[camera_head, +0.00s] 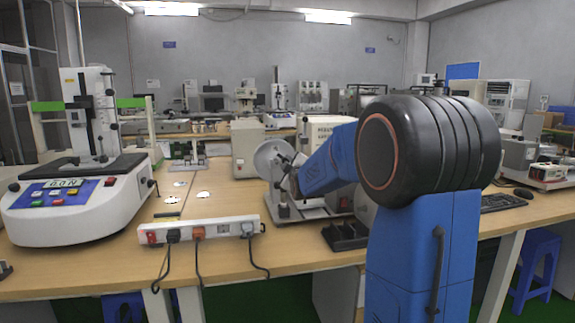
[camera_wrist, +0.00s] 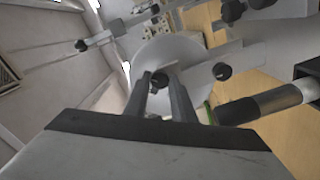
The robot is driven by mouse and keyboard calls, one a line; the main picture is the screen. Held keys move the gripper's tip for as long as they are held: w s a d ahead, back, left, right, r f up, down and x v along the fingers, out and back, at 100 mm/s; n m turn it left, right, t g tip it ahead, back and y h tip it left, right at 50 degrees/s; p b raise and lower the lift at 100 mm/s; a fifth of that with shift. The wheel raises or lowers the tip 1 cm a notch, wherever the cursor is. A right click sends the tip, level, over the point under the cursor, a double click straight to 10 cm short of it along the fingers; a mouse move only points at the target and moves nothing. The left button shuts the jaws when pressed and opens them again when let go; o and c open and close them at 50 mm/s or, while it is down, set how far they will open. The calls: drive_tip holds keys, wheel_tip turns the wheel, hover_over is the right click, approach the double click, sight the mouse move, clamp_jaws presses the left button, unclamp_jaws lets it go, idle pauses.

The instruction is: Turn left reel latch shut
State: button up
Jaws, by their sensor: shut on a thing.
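The reel machine (camera_head: 283,211) stands on the bench, with its pale round reel disc (camera_head: 268,155) facing left. In the wrist view the disc (camera_wrist: 152,50) fills the middle, just beyond my gripper (camera_wrist: 161,82). The small dark latch knob (camera_wrist: 159,79) at the disc's centre sits between my two fingertips, and my gripper is shut on it. The latch's exact turn angle cannot be told. In the head view my blue arm hides part of the machine, and my gripper (camera_head: 295,178) is small and hard to make out beside the disc.
A white power strip (camera_head: 203,231) with cables lies at the bench's front edge. A white tester (camera_head: 82,200) stands at left. A black tray (camera_head: 345,236) lies right of the machine. In the wrist view a metal rod (camera_wrist: 280,99) juts in at right, close to my fingers.

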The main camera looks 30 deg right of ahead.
drive_tip(key=shift+n, duration=4)
drive_tip(key=o, duration=1.1)
drive_tip(key=shift+c, duration=0.2)
drive_tip(key=shift+s, duration=0.15)
drive_tip(key=v, duration=1.7)
drive_tip(key=shift+s+a, duration=0.1)
